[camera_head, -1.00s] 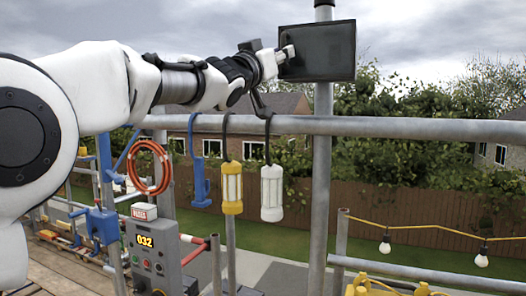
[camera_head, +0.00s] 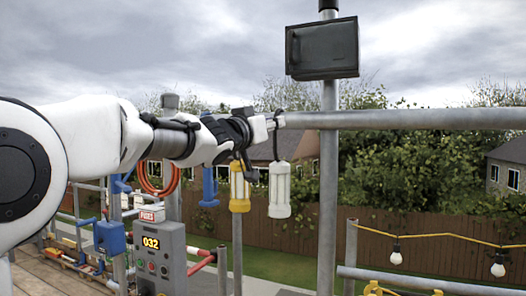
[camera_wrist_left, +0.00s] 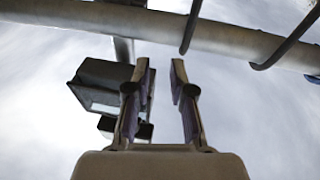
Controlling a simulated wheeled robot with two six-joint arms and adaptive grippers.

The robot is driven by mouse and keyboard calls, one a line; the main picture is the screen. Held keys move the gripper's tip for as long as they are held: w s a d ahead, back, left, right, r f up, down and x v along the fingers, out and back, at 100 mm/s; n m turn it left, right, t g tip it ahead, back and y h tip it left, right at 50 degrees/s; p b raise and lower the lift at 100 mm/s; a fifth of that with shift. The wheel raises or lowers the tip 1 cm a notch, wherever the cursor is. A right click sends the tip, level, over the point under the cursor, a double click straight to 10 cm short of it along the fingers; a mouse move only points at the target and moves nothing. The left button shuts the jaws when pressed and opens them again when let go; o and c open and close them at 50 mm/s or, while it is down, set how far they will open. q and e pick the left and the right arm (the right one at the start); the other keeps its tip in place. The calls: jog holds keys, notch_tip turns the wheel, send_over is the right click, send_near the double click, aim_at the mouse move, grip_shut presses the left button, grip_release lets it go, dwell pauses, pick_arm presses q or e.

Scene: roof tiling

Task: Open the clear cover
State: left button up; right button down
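A dark box (camera_head: 330,48) with a flat front is fixed to the upright pole, above the rail. A small handle shows near its left edge. Its front looks shut, and I cannot tell whether this front is the clear cover. The box also shows in the left wrist view (camera_wrist_left: 100,82), left of the fingers. My left gripper (camera_head: 279,120) is below and left of the box, apart from it, at rail height. In the left wrist view its two fingers (camera_wrist_left: 163,85) stand apart with nothing between them. My right gripper is not in view.
The horizontal grey rail (camera_head: 430,119) runs right behind my left gripper. A yellow lamp (camera_head: 239,190) and a white lamp (camera_head: 279,192) hang below it. A grey control box (camera_head: 160,258) showing "032" stands lower left. Air around the dark box is clear.

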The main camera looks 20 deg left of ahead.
pick_arm(q)
jog(key=shift+g+y, duration=0.3)
jog(key=f, duration=0.1)
jog(key=w+f, duration=0.1)
jog(key=f, duration=0.3)
jog(key=shift+w+a+f, duration=0.15)
jog(key=shift+a+f, duration=0.05)
jog(key=shift+a, duration=0.2)
jog(key=shift+w, duration=0.1)
